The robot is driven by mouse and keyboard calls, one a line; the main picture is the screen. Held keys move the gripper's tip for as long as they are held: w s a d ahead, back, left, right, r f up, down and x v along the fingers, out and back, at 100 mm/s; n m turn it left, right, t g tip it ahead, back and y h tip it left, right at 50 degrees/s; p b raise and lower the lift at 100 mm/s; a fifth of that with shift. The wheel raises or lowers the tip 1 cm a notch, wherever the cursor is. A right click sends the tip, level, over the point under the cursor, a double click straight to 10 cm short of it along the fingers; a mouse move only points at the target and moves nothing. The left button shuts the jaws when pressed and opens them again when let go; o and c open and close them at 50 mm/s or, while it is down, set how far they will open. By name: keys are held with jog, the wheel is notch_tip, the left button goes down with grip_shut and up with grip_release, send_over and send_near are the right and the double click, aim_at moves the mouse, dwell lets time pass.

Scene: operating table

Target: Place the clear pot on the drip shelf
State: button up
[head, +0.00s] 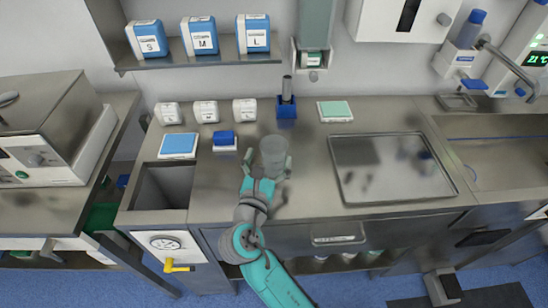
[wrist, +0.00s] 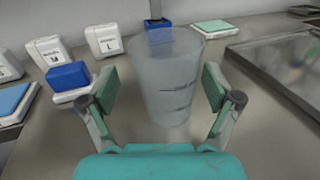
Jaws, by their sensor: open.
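The clear pot (head: 274,150) is a frosted see-through beaker standing upright on the steel counter, left of the large tray. It fills the middle of the wrist view (wrist: 166,75), with dark marks on its side. My gripper (head: 268,163) is open, with one finger on each side of the pot. In the wrist view the fingers (wrist: 159,88) show gaps to the pot's walls. A small dark plate (head: 457,102) below the tap at the right looks like the drip shelf, though I cannot be sure. It looks empty.
A blue block on a white base (head: 224,140) stands close left of the pot. A blue holder (head: 287,107) with a dark upright piece is behind it. A large steel tray (head: 390,168) lies to the right. A sink (head: 505,150) is at the far right.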

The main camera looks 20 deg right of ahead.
aim_at(276, 143)
jog(key=x, duration=0.5)
jog(key=shift+s+d+r, duration=0.15)
jog(key=shift+s+d, duration=0.05)
jog(key=shift+d, duration=0.05)
jog(key=c, duration=1.2)
